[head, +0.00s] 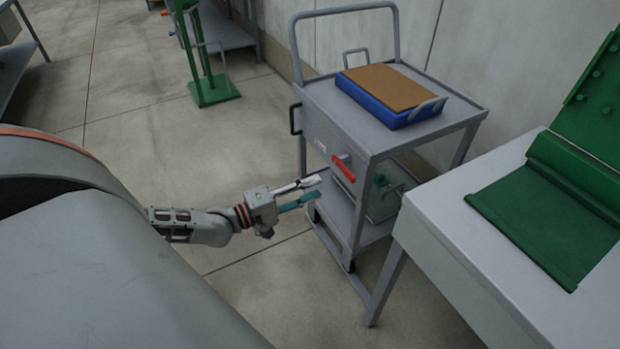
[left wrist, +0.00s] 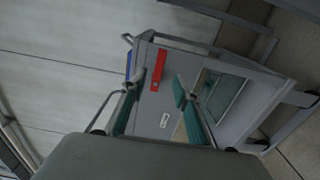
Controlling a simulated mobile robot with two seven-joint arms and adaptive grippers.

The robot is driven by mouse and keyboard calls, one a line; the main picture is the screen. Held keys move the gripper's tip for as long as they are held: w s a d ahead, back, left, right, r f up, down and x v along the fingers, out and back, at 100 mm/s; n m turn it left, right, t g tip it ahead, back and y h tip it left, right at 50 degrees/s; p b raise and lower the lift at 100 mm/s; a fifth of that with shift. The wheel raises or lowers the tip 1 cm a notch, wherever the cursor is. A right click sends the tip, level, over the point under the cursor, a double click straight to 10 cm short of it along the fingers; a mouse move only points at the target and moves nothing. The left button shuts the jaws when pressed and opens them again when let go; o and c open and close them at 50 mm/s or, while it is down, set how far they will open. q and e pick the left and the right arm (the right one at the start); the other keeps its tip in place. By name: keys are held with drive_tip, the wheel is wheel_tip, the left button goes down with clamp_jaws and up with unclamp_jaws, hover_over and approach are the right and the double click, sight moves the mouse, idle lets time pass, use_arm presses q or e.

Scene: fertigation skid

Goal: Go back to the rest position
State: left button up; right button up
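My left gripper (head: 319,187) is open and empty, in the air in front of the grey cart (head: 325,119). Its two teal-padded fingers stand apart in the left wrist view (left wrist: 157,86). A red lever handle (head: 343,168) on the cart's side panel is just beyond the fingertips; it also shows in the left wrist view (left wrist: 158,69). I see no contact between the fingers and the handle. My right gripper is in neither view.
A blue tray (head: 375,108) with a brown board (head: 390,86) sits on the cart top. A pale table (head: 450,205) with a green mat (head: 535,215) stands close at the right. A green stand (head: 213,92) is at the back left. The floor between is clear.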

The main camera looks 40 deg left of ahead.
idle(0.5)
use_arm(q)
drive_tip(key=s+d+f+m+g+p, duration=0.1)
drive_tip(key=s+d+f+m+p, duration=0.1)
drive_tip(key=s+d+m, duration=0.45)
drive_tip(key=s+d+f+m+g+p, duration=0.2)
drive_tip(key=s+d+m+p, duration=0.15)
drive_tip(key=d, duration=0.55)
drive_tip(key=s+d+f+m+g+y+p, duration=0.2)
drive_tip(key=s+f+m+g+y, duration=0.1)
drive_tip(key=s+m, duration=0.5)
drive_tip(key=s+f+y, duration=0.1)
drive_tip(key=s+f, duration=0.1)
drive_tip(key=s, duration=0.1)
drive_tip(key=shift+s+f+p, duration=0.2)
drive_tip(key=shift+s+p, duration=0.2)
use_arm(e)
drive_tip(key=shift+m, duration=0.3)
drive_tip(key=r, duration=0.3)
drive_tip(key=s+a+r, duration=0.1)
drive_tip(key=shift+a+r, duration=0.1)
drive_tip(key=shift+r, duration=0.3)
use_arm(q)
drive_tip(key=shift+d, duration=0.1)
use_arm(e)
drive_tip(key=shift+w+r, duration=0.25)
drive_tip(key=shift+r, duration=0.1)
